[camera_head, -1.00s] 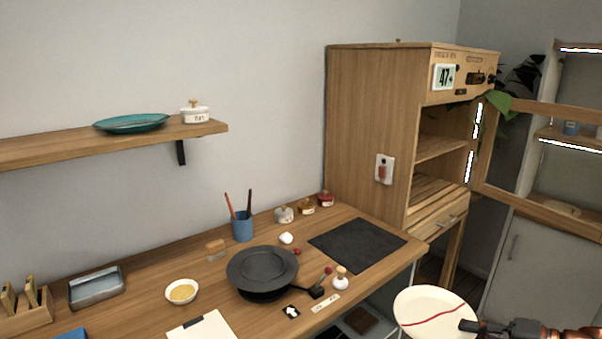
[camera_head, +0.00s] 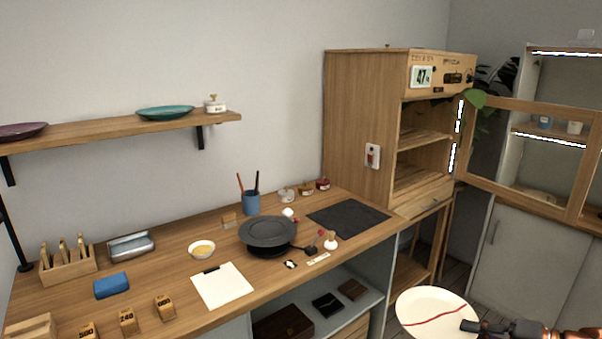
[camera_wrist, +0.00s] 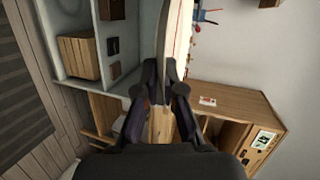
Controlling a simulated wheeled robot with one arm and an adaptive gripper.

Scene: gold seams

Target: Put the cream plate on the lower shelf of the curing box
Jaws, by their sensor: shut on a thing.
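The cream plate (camera_head: 432,313) with a red seam line is at the lower right of the head view, and its edge-on side shows in the wrist view (camera_wrist: 178,40). My gripper (camera_head: 470,326) is shut on its right rim; the fingers also show in the wrist view (camera_wrist: 166,90). The plate is held in the air in front of the workbench. The wooden curing box (camera_head: 361,130) stands at the bench's right end, its front open. Inside are an upper shelf (camera_head: 420,138) and a slatted lower shelf (camera_head: 415,179). The box and plate are well apart.
The glazed door (camera_head: 535,155) stands swung out to the right of the box. The workbench (camera_head: 160,285) holds a dark turntable (camera_head: 268,232), a black mat (camera_head: 347,218), a bowl and small jars. A pale cabinet (camera_head: 525,255) stands at the right.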

